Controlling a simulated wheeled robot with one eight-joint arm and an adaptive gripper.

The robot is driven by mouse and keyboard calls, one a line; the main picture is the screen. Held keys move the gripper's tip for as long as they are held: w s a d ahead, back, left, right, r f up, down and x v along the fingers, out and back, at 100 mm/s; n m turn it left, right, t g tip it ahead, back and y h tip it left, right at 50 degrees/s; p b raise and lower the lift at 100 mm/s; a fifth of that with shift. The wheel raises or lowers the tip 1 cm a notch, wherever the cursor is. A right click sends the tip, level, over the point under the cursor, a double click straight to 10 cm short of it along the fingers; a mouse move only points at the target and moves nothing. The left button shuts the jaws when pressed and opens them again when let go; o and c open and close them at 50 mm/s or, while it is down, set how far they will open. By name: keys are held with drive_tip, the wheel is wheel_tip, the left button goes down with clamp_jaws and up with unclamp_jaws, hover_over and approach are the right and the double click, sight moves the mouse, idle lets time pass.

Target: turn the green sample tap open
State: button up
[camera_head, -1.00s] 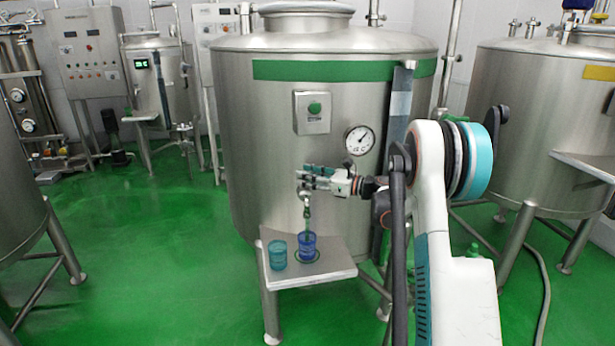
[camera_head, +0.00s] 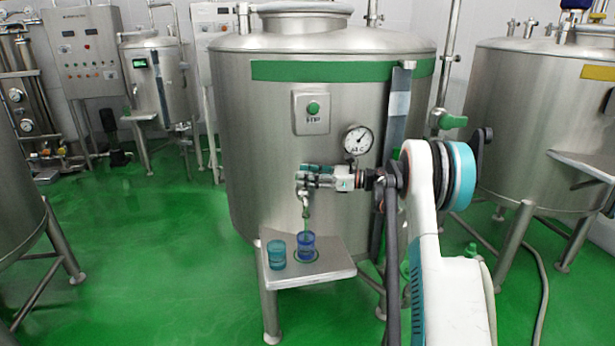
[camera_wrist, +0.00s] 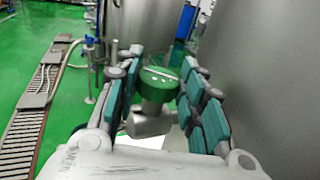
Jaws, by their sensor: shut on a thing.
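The green sample tap has a round green handle (camera_wrist: 160,83) that shows between my finger pads in the wrist view, with its metal body below. My gripper (camera_wrist: 163,95) is shut on this handle, with teal pads on both sides. In the head view my gripper (camera_head: 303,178) is at the front of the large steel tank (camera_head: 265,150) and hides most of the tap. The tap's metal spout (camera_head: 305,210) points down above a blue cup (camera_head: 306,246). A thin greenish line runs between spout and cup; I cannot tell whether it is liquid.
A teal cup (camera_head: 277,254) stands left of the blue cup on a steel shelf (camera_head: 335,267). Above my gripper are a dial gauge (camera_head: 358,139) and a box with a green button (camera_head: 312,110). Another tank (camera_head: 530,130) stands right.

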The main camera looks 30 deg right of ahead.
drive_tip(key=o, duration=1.1)
drive_tip(key=v, duration=1.2)
